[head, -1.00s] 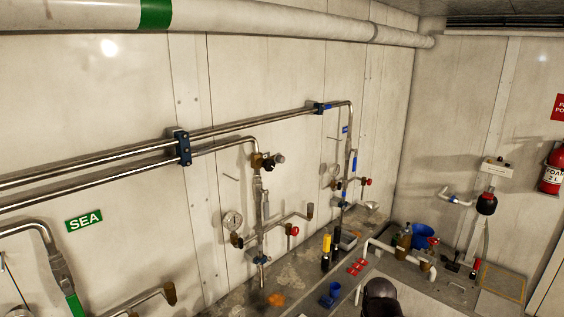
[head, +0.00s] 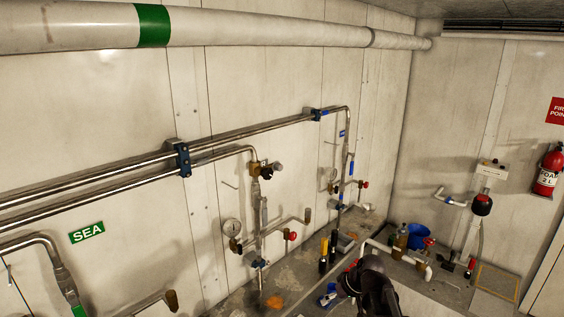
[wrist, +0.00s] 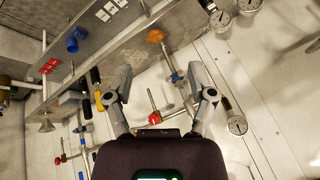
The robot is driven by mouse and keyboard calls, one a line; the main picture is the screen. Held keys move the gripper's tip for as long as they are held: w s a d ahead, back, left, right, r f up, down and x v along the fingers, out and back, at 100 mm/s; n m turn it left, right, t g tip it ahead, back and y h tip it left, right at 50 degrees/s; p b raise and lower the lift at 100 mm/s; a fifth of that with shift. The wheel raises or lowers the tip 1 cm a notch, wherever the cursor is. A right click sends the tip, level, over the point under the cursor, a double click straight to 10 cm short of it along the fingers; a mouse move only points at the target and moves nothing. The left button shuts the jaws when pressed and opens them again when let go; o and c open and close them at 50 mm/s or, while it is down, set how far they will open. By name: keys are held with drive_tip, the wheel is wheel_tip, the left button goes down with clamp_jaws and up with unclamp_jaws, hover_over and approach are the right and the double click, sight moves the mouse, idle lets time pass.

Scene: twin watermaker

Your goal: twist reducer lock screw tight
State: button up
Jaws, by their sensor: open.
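In the head view a brass fitting with a dark knob (head: 267,168) sits at the bend of the nearer steel pipe. It may be the reducer with its lock screw, but it is too small to tell. In the head view my dark arm is at bottom centre, in front of the bench and below the pipework.
A blue bucket (head: 419,236) is at the back right. Red tags (wrist: 49,66) and a blue cup (wrist: 76,39) show in the wrist view. A fire extinguisher (head: 548,172) hangs at right.

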drive_tip(key=w+a+r+n+t+y+p, duration=0.2)
drive_tip(key=w+a+r+y+p, duration=0.1)
drive_tip(key=w+r, duration=0.35)
drive_tip(key=w+a+r+n+t+y+p, duration=0.1)
drive_tip(key=w+a+r+n+y+p, duration=0.1)
drive_tip(key=w+a+r, duration=0.4)
drive_tip(key=n+t+y+p, duration=0.2)
drive_tip(key=t+y+p, duration=0.2)
drive_tip(key=t+p, duration=0.2)
approach(281, 168)
drive_tip(key=v, duration=0.4)
drive_tip(key=shift+d, duration=0.15)
drive_tip(key=shift+w, duration=0.1)
drive_tip(key=x, duration=1.3)
drive_tip(key=shift+w+a, duration=0.1)
drive_tip(key=shift+a, duration=0.25)
clamp_jaws()
